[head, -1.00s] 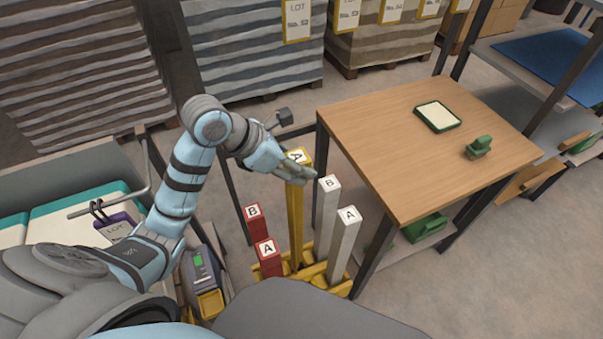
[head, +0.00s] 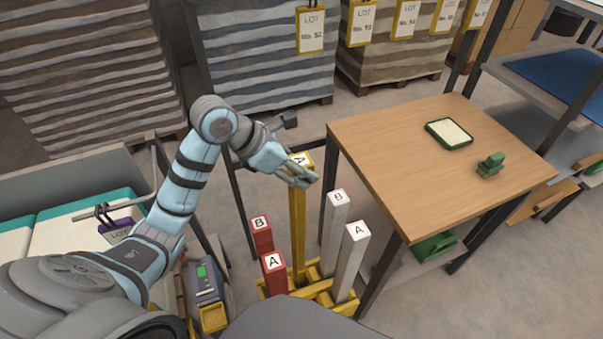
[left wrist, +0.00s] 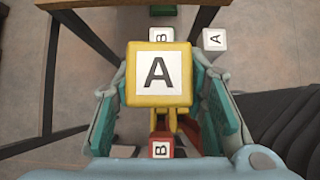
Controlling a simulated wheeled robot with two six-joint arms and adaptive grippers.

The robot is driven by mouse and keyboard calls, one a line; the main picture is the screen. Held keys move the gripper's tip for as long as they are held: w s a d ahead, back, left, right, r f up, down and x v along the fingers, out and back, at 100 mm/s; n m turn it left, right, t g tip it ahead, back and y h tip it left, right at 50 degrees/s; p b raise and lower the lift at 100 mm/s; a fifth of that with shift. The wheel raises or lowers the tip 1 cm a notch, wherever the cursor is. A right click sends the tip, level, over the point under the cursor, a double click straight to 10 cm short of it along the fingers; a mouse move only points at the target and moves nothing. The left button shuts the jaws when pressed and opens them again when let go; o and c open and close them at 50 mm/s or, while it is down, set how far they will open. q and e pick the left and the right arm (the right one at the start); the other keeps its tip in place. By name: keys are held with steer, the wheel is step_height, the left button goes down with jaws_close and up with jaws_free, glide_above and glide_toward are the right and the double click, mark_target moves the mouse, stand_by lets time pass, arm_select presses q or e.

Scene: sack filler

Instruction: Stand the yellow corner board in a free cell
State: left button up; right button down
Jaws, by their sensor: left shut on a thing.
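The yellow corner board (head: 298,228), labelled A on top, stands upright at the yellow rack (head: 315,285). My left gripper (head: 303,172) is shut on it near its top. In the left wrist view the board's top (left wrist: 158,74) lies between the two green finger pads. Red boards B (head: 261,234) and A (head: 274,272) stand at the rack's left, white boards B (head: 335,228) and A (head: 351,260) at its right. The yellow board's lower end is partly hidden, so I cannot tell whether it rests in a cell. My right gripper is not in view.
A wooden table (head: 420,160) stands close at the right of the rack, with a green-framed pad (head: 449,134) and a green stamp (head: 490,165) on it. A grey device with a green screen (head: 203,285) is left of the rack. Stacked pallets stand behind.

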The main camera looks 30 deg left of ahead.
mark_target(291, 186)
arm_select(q)
steer(key=shift+f, duration=0.15)
steer(key=shift+b, duration=0.3)
step_height(291, 186, down, 3)
steer(key=b, duration=0.3)
steer(key=shift+f, duration=0.1)
steer(key=shift+f+b, duration=1.45)
steer(key=shift+f, duration=0.15)
